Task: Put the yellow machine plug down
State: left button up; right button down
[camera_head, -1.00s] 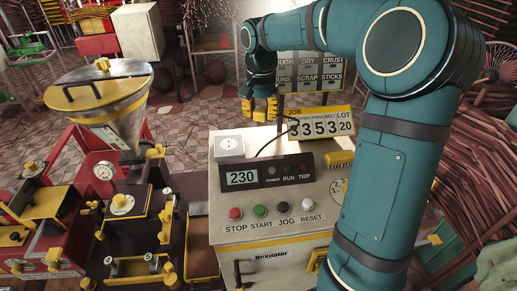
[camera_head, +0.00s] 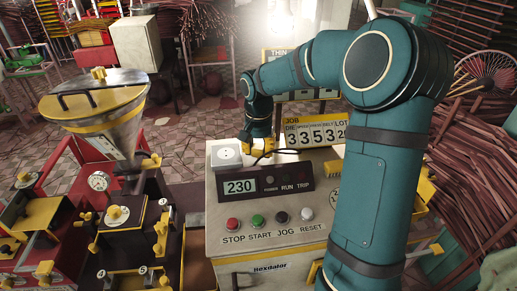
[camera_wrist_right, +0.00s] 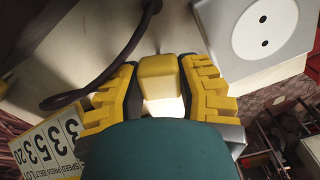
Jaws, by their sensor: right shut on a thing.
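The yellow machine plug (camera_wrist_right: 158,76) sits between the two yellow-padded fingers of my right gripper (camera_wrist_right: 160,88), which is shut on it. In the head view my right gripper (camera_head: 258,148) points down close over the back of the control box's top (camera_head: 275,163), just right of the white socket box (camera_head: 227,153). The plug cannot be made out clearly there. In the wrist view the socket box (camera_wrist_right: 258,30) with its two-hole face is at the upper right, apart from the plug. Whether the plug touches the top surface I cannot tell. My left gripper is not in view.
A dark cable (camera_wrist_right: 115,70) loops beside the gripper. The yellow JOB sign (camera_head: 315,133) with number cards stands right behind it. The 230 display (camera_head: 241,186) and several buttons are in front. The hopper machine (camera_head: 100,105) stands left.

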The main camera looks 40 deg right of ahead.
aim_at(258, 146)
jog(key=shift+f, duration=0.35)
jog(key=shift+f+b, duration=0.25)
jog(key=shift+b, duration=0.1)
jog(key=c, duration=0.7)
grip_release()
jog(key=shift+r, duration=0.2)
notch_tip(258, 146, up, 13)
jog(key=p, duration=0.2)
jog(key=shift+p, duration=0.35)
